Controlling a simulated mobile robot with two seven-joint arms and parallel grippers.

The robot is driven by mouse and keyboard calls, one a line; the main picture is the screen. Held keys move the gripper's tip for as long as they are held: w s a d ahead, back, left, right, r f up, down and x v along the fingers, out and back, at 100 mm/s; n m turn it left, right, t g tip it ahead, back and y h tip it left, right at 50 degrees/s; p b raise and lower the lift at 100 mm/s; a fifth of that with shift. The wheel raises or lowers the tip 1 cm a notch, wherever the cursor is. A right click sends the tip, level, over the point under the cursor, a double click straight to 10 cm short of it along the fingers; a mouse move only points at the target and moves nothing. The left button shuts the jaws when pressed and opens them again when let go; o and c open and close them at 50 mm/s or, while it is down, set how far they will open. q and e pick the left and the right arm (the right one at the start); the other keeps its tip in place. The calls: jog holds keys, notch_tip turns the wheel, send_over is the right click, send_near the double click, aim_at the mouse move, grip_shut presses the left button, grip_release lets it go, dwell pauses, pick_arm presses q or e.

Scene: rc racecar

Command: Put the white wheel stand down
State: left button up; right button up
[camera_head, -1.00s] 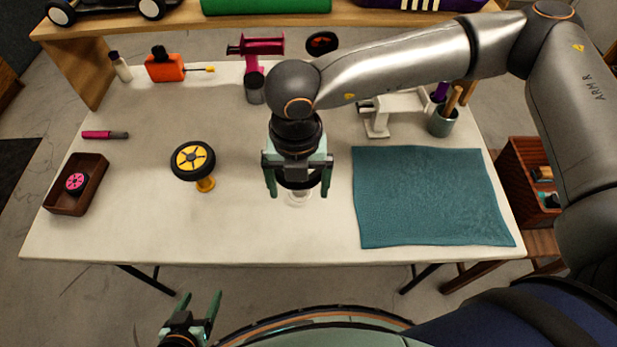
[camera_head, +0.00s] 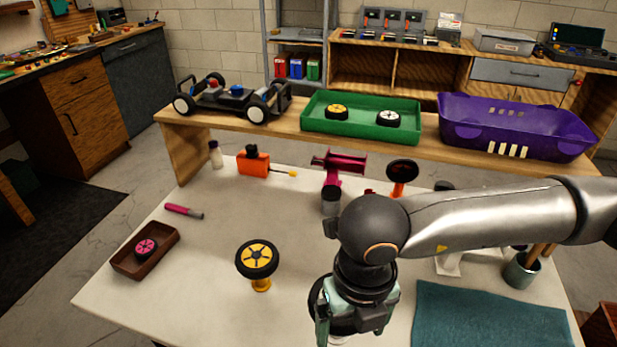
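My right gripper (camera_head: 352,325) points down near the bottom edge, its green fingers spread wide. A dark wheel (camera_head: 315,296) shows behind and around the fingers, mostly hidden by the gripper. A bit of the white wheel stand (camera_head: 338,340) shows below it, cut off by the picture's edge. I cannot tell whether the fingers press on the wheel, or whether the stand touches the table. A yellow stand (camera_head: 261,285) with a yellow-spoked wheel (camera_head: 257,258) stands upright on the table to the left. My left gripper is out of view.
The white table (camera_head: 210,265) is clear around the yellow stand. A wooden tray (camera_head: 130,264) with a pink wheel lies left, a teal cloth (camera_head: 480,320) right. Behind stand an orange bottle (camera_head: 253,162), a magenta stand (camera_head: 333,165) and a shelf (camera_head: 290,122) with bins and a car.

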jog(key=n, duration=0.1)
jog(key=d+n, duration=0.1)
jog(key=n, duration=0.1)
jog(key=w+n, duration=0.1)
jog(key=shift+w+d+r+n, duration=0.1)
jog(key=shift+d+r+n, duration=0.2)
jog(key=shift+d+n, duration=0.1)
jog(key=w+d+r+n+p, duration=0.1)
jog(key=d+n, duration=0.7)
jog(key=n, duration=1.2)
jog(key=shift+w+r+p, duration=0.25)
jog(key=shift+w+p, duration=0.55)
jog(key=shift+w, duration=0.4)
jog(key=n, duration=0.1)
jog(key=d+n, duration=0.1)
jog(key=n, duration=0.1)
jog(key=d+n, duration=0.1)
jog(key=shift+w+d+r, duration=0.1)
jog(key=shift+w+r, duration=0.05)
jog(key=shift+w, duration=0.1)
jog(key=n, duration=0.2)
jog(key=d+n, duration=0.1)
jog(key=n, duration=0.1)
jog(key=shift+d+p, duration=0.2)
jog(key=shift+p, duration=0.2)
jog(key=shift+w+d+r, duration=0.1)
jog(key=shift+w+r, duration=0.05)
